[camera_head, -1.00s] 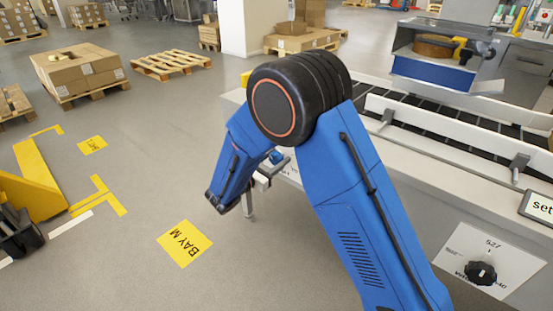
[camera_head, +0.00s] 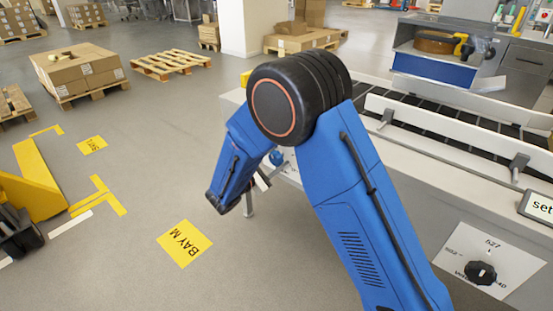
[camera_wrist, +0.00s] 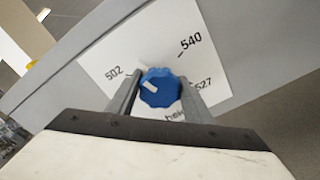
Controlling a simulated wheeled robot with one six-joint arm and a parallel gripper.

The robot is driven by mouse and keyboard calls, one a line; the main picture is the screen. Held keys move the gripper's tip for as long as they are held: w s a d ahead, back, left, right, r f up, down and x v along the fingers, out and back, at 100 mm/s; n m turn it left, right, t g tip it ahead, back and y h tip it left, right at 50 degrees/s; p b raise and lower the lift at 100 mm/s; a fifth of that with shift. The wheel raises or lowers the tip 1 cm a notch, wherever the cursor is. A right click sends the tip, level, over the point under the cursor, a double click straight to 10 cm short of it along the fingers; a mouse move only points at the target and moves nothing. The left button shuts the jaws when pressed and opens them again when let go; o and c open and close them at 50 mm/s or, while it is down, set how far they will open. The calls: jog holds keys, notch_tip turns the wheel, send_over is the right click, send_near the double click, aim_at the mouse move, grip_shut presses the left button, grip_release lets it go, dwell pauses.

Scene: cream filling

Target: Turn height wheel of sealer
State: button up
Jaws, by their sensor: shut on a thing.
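The height wheel (camera_wrist: 166,94) is a blue scalloped knob with a white mark on its left part, roughly on the side of the 502. It sits on a white dial plate (camera_wrist: 150,45) marked 502, 540 and 527, with a partly hidden word below. My gripper (camera_wrist: 160,90) is shut on the wheel, one finger on each side. In the head view a bit of the blue wheel (camera_head: 276,157) shows at the sealer's side, and my gripper (camera_head: 262,180) is mostly hidden behind my arm.
The sealer's conveyor (camera_head: 455,124) with its white guide rail runs along the right. A black knob (camera_head: 481,272) on a second dial plate is at lower right. Open floor with a BAY sign (camera_head: 184,243) lies left.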

jog(key=m, duration=0.7)
jog(key=shift+f, duration=0.15)
jog(key=m, duration=0.7)
jog(key=shift+f+m, duration=0.1)
jog(key=shift+m, duration=0.3)
jog(key=m, duration=0.3)
jog(key=shift+m, duration=0.3)
jog(key=m, duration=0.3)
jog(key=shift+m, duration=0.3)
jog(key=m, duration=0.4)
jog(key=shift+f, duration=0.1)
jog(key=shift+m, duration=1.8)
